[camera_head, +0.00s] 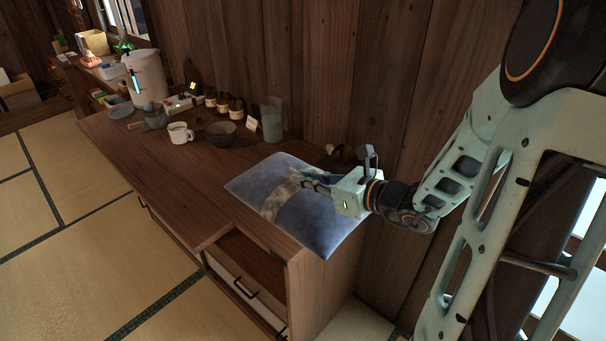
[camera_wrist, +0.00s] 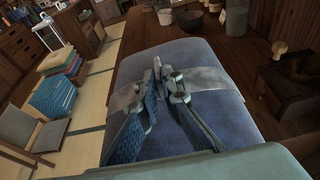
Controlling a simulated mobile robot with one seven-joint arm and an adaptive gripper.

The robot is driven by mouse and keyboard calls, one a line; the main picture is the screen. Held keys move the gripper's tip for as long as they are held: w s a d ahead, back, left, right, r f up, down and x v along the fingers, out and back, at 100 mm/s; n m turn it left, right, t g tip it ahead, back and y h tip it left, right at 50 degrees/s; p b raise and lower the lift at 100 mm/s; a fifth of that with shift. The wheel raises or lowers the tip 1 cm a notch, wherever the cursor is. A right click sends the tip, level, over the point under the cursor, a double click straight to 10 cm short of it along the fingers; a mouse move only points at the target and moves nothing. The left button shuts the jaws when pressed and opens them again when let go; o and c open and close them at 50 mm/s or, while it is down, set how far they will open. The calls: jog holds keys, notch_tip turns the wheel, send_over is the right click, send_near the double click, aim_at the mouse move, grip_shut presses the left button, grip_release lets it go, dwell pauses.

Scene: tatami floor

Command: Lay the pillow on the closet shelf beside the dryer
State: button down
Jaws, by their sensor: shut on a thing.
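The pillow (camera_head: 312,222) is blue with a pale band across it. It lies flat over the near right end of the wooden counter (camera_head: 165,165), partly past its edge; I cannot tell whether it touches the top. My gripper (camera_head: 308,184) is above the pillow's middle, its fingers shut on the fabric. In the wrist view my gripper (camera_wrist: 168,88) closes on the pillow (camera_wrist: 205,60) at the pale band. I cannot make out a closet shelf or a dryer in either view.
A white mug (camera_head: 180,133), dark bowl (camera_head: 221,134), grey vase (camera_head: 271,119) and large pale container (camera_head: 146,79) stand farther along the counter. A wooden wall runs behind. Tatami floor (camera_head: 80,255) is open at left. A chair (camera_wrist: 25,140) shows in the wrist view.

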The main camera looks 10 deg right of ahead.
aim_at(308, 200)
jog(key=shift+s+a+r, duration=0.1)
jog(key=shift+s+r, duration=0.25)
jog(key=shift+s, duration=0.35)
jog(key=shift+s+a+r, duration=0.1)
jog(key=shift+s+r, duration=0.2)
jog(key=shift+s, duration=0.35)
jog(key=shift+s+r, duration=0.35)
jog(key=shift+s, duration=0.35)
jog(key=w+r+p, duration=0.1)
jog(key=p, duration=0.2)
jog(key=shift+r+n+g+y, duration=0.1)
jog(key=shift+n+g+y, duration=0.2)
jog(key=shift+n+y, duration=0.1)
jog(key=w+p, duration=0.1)
jog(key=p, duration=0.2)
jog(key=shift+d+r+n+g+y, duration=0.1)
jog(key=shift+r+n+g+y, duration=0.05)
jog(key=shift+n+g+y, duration=0.2)
jog(key=n+g+y+p, duration=0.1)
jog(key=p, duration=0.2)
jog(key=shift+w+f+n, duration=0.25)
jog(key=shift+w+f, duration=0.15)
jog(key=shift+f+n+g+y+p, duration=0.45)
jog(key=shift+f+g+p, duration=0.15)
jog(key=shift+p, duration=0.3)
